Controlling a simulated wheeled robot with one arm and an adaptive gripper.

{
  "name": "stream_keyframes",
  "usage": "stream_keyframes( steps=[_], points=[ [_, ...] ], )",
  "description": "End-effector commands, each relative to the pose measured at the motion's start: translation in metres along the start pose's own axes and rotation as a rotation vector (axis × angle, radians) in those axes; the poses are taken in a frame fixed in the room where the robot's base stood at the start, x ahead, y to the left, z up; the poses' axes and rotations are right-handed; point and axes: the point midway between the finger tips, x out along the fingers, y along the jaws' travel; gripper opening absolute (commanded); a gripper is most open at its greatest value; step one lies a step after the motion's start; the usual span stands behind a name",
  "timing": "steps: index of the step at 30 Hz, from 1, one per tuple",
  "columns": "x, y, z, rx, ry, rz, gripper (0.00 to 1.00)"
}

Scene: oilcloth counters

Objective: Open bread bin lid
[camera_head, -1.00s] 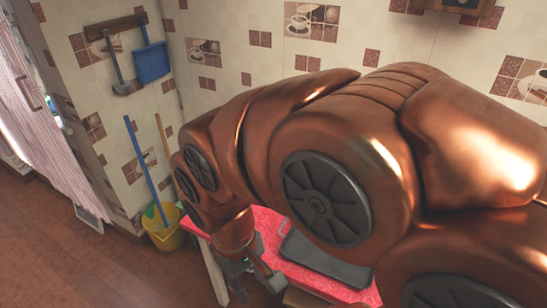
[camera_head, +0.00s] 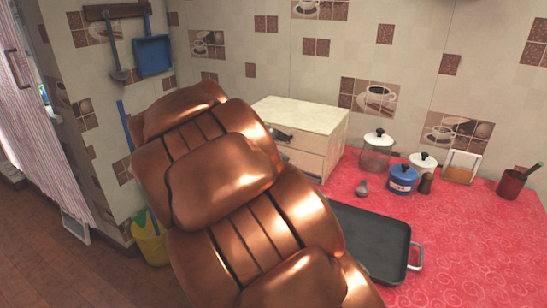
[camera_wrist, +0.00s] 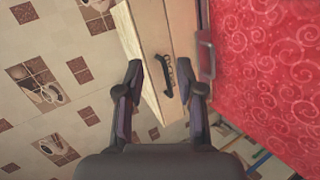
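The bread bin (camera_head: 312,114) is a pale wooden box with a cream top, standing on the red counter against the tiled wall; its lid looks shut. My arm hides its left front part. In the wrist view the bin's wooden front (camera_wrist: 150,28) shows with a dark curved handle (camera_wrist: 167,76). My gripper (camera_wrist: 160,68) is open and empty, with one finger on each side of the handle in the picture. Whether it touches the handle I cannot tell. In the head view my arm hides most of the gripper.
A dark tray (camera_head: 366,236) lies on the red counter (camera_head: 465,245) in front of the bin. A glass jar (camera_head: 376,154), a blue pot (camera_head: 402,180), a white-lidded jar (camera_head: 422,164) and a red cup (camera_head: 511,183) stand to the right. A yellow bucket (camera_head: 150,240) stands on the floor at left.

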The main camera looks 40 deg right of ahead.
Motion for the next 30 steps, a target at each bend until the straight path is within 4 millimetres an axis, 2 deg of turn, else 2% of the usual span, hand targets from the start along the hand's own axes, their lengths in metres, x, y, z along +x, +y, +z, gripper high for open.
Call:
stream_keyframes(
  steps=[1, 6, 12, 20, 30],
  points=[
    [0.019, -0.016, -0.011, -0.021, 0.016, 0.038, 0.37],
    [0.049, -0.023, -0.055, -0.09, 0.094, 0.152, 0.37],
    [0.066, -0.03, -0.088, -0.147, 0.154, 0.227, 0.37],
    [0.08, -0.03, -0.1, -0.167, 0.173, 0.245, 0.37],
    [0.125, -0.019, -0.109, -0.165, 0.173, 0.243, 0.37]
  ],
)
